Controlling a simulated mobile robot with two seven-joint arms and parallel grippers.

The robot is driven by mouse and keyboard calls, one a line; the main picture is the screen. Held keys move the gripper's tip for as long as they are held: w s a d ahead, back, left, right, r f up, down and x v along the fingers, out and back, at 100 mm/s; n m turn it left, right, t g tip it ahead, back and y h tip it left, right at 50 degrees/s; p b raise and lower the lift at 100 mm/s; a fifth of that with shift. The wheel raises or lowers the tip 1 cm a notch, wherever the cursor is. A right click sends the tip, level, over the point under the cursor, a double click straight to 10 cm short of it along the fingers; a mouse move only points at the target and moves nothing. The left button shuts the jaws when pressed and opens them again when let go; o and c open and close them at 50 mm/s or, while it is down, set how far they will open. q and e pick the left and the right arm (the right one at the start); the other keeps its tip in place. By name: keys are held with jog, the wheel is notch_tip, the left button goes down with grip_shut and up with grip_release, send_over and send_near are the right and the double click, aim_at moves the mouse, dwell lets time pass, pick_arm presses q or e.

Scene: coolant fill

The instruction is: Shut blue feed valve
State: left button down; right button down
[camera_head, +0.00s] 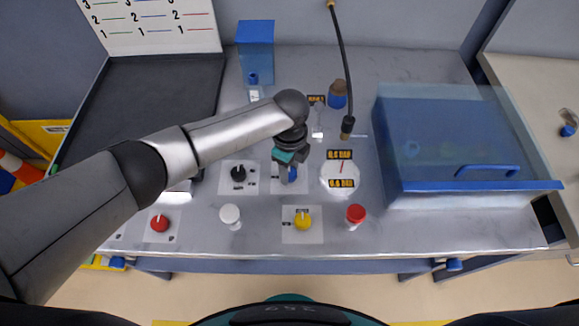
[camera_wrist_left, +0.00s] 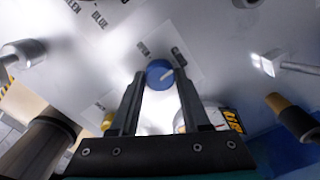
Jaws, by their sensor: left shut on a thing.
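The blue feed valve is a round blue knob (camera_wrist_left: 159,73) with a pale pointer mark, on a white label plate with small lettering. In the head view the valve (camera_head: 293,174) is mostly covered by my left gripper (camera_head: 287,172), which reaches down onto it from above. In the left wrist view the two dark fingers of my left gripper (camera_wrist_left: 160,82) stand on either side of the knob, closed on it. The pointer slants toward the upper right in that view. My right gripper is not in view.
Nearby on the panel are a black knob (camera_head: 239,172), a yellow knob (camera_head: 303,221), a red knob (camera_head: 159,223), a white cap (camera_head: 231,215), a red cap (camera_head: 355,214) and a round gauge (camera_head: 340,177). A transparent blue box (camera_head: 455,145) stands right; a dark tray (camera_head: 160,95) lies left.

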aim_at(290, 172)
pick_arm(q)
jog(key=shift+d, duration=0.1)
dwell(0.3)
jog(key=shift+c, duration=1.9)
grip_release()
notch_tip(290, 172, up, 15)
jog(key=p, duration=0.1)
jog(key=shift+r+p, duration=0.15)
jog(key=shift+p, duration=0.15)
